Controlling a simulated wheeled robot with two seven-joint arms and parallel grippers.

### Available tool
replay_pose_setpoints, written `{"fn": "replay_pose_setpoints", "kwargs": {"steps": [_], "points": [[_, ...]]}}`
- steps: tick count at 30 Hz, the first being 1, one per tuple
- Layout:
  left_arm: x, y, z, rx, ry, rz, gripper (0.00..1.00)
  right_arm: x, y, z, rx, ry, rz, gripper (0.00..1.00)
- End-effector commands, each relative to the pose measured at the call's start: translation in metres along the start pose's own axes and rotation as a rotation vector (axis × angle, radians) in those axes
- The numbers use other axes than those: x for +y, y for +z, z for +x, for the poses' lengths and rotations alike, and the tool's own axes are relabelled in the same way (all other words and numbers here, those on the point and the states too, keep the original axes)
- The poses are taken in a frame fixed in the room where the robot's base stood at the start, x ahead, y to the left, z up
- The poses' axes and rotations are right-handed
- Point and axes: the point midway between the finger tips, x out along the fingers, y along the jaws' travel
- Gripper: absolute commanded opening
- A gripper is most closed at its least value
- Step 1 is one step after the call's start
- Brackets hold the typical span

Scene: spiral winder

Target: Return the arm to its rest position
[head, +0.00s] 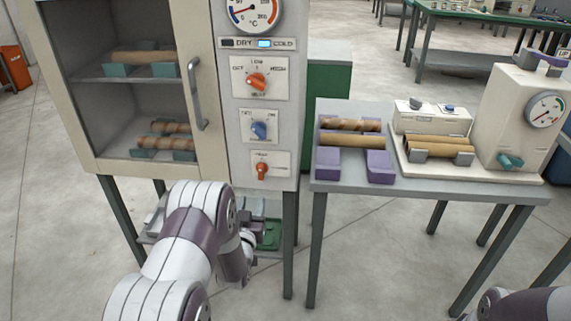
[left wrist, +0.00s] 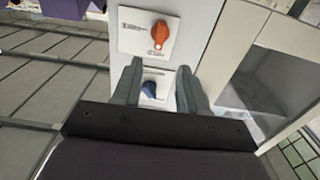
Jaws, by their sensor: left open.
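My left arm (head: 195,235) is bent in front of the cabinet's lower edge in the head view. Its gripper is mostly hidden behind the arm links there. In the left wrist view the left gripper (left wrist: 159,66) is open with nothing held. Its two grey fingers point toward the control panel, and the blue knob (left wrist: 150,89) shows between them. Whether they touch the panel I cannot tell. The orange-red lowest knob (left wrist: 160,34) shows beyond the fingertips. Part of my right arm (head: 520,303) shows at the lower right, with its gripper out of view.
The cabinet (head: 220,150) has a closed glass door with a handle (head: 199,95); rods on cradles sit inside. To the right, a grey table (head: 335,187) bears purple racks (head: 380,168) with rods and a cream machine (head: 513,120). Open floor (head: 60,250) lies at left.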

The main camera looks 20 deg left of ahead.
Motion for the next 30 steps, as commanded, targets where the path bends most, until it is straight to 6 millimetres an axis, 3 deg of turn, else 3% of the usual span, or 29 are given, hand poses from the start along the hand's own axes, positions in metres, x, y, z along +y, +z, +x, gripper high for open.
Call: {"fn": "replay_pose_setpoints", "kwargs": {"steps": [4, 5, 7, 9, 10, 13, 18, 21, 22, 24, 25, 30], "points": [[0.0, 0.01, 0.0, -0.049, -0.001, 0.001, 0.43, 0.0, 0.0, 0.0, 0.0, 0.0, 0.0, 0.0], [-0.001, 0.02, -0.001, -0.097, -0.002, 0.002, 0.43, 0.0, 0.0, 0.0, 0.0, 0.0, 0.0, 0.0], [-0.001, 0.059, -0.016, -0.289, -0.007, 0.003, 0.43, 0.0, 0.0, 0.0, 0.0, 0.0, 0.0, 0.0], [-0.001, 0.095, -0.046, -0.57, -0.011, 0.006, 0.43, 0.0, 0.0, 0.0, 0.0, 0.0, 0.0, 0.0], [0.002, 0.103, -0.063, -0.694, -0.007, 0.009, 0.43, 0.0, 0.0, 0.0, 0.0, 0.0, 0.0, 0.0], [0.015, 0.105, -0.126, -1.046, 0.02, 0.03, 0.43, 0.0, 0.0, 0.0, 0.0, 0.0, 0.0, 0.0], [0.035, 0.06, -0.231, -1.445, 0.077, 0.092, 0.43, 0.0, 0.0, 0.0, 0.0, 0.0, 0.0, 0.0], [0.043, 0.023, -0.279, -1.555, 0.118, 0.14, 0.43, 0.0, 0.0, 0.0, 0.0, 0.0, 0.0, 0.0], [0.048, 0.009, -0.287, -1.547, 0.138, 0.157, 0.43, 0.0, 0.0, 0.0, 0.0, 0.0, 0.0, 0.0], [0.068, -0.023, -0.276, -1.422, 0.204, 0.197, 0.43, 0.0, 0.0, -0.003, -0.001, 0.0, 0.0, 0.0], [0.065, -0.053, -0.278, -1.441, 0.192, 0.19, 0.43, 0.0, -0.004, -0.037, -0.003, 0.0, 0.0, 0.0], [0.065, -0.115, -0.278, -1.448, 0.187, 0.186, 0.43, 0.0, -0.012, -0.101, 0.001, 0.0, 0.0, 0.0]]}}
